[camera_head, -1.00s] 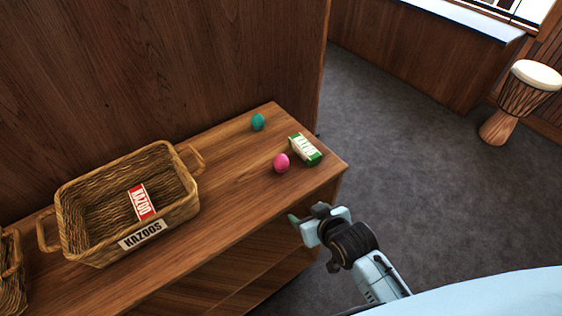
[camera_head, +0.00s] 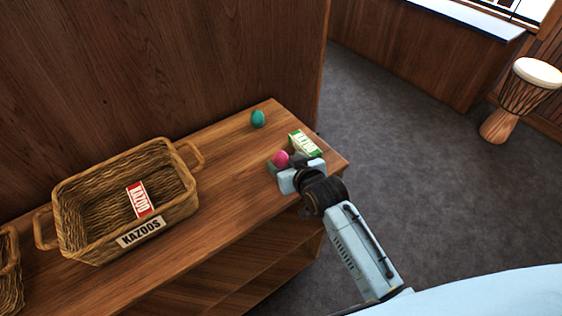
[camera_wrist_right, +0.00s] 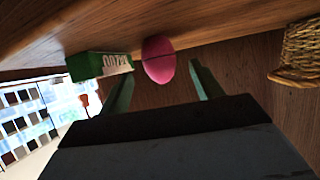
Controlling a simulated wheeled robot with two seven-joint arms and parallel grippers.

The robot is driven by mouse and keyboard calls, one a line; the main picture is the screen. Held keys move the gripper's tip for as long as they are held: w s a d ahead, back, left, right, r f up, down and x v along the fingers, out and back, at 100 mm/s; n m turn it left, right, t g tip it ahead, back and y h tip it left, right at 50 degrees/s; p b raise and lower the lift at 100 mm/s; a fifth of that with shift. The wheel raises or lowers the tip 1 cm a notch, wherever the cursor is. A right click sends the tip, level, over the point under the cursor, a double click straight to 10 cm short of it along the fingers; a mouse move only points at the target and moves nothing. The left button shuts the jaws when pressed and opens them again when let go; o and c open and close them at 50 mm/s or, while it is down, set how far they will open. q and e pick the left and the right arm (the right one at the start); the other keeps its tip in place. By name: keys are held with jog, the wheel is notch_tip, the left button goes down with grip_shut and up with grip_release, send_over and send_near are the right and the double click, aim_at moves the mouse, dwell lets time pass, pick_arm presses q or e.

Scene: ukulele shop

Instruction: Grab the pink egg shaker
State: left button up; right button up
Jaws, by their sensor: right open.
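The pink egg shaker (camera_head: 281,158) stands on the wooden shelf top near its right end, partly hidden by my right gripper (camera_head: 283,166). In the right wrist view the pink egg shaker (camera_wrist_right: 158,60) shows ahead, between the two spread fingers of my right gripper (camera_wrist_right: 160,84). The right gripper is open and holds nothing. I cannot tell whether a finger touches the egg. My left gripper is not in view.
A green and white box (camera_head: 304,144) lies close beside the pink egg, and the box (camera_wrist_right: 98,66) is near the left finger in the wrist view. A teal egg (camera_head: 258,119) sits farther back. A wicker basket (camera_head: 75,247) labelled KAZOOS holds a red kazoo box (camera_head: 139,199).

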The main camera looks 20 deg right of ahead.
aim_at(284, 160)
jog(key=shift+b+x, duration=0.3)
jog(key=shift+x, duration=1.65)
jog(key=shift+c, duration=0.3)
jog(key=shift+s, duration=0.1)
jog(key=c, duration=1)
